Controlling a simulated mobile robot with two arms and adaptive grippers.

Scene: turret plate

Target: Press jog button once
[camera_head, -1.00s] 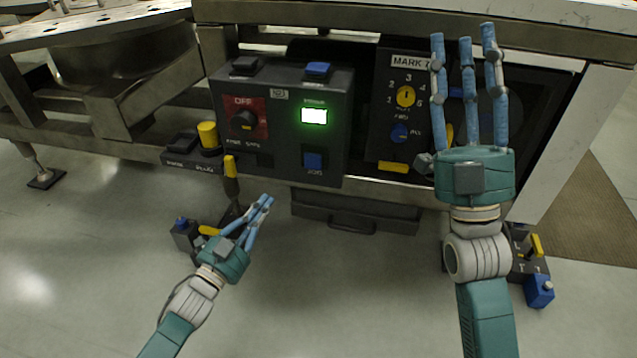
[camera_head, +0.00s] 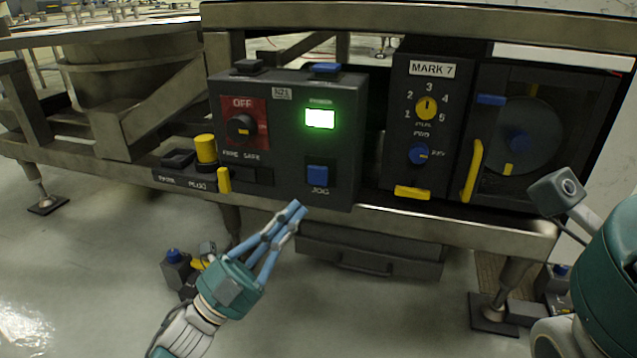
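The blue jog button (camera_head: 318,174) sits low on the front of the dark control box, with the label JOG under it. My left gripper (camera_head: 297,210) is below and slightly left of the button. Its blue fingers converge at the tips, with nothing between them, and point up and right. The tips look apart from the button, though the depth gap is hard to judge. My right gripper (camera_head: 607,262) shows only in part at the right edge; its fingertips are out of view.
The box has a red OFF switch panel (camera_head: 243,124), a lit green screen (camera_head: 320,118) and a blue top button (camera_head: 326,68). A yellow knob (camera_head: 205,149) stands left. The MARK 7 dial panel (camera_head: 422,130) and yellow door handle (camera_head: 473,170) are right. A drawer (camera_head: 368,252) hangs below.

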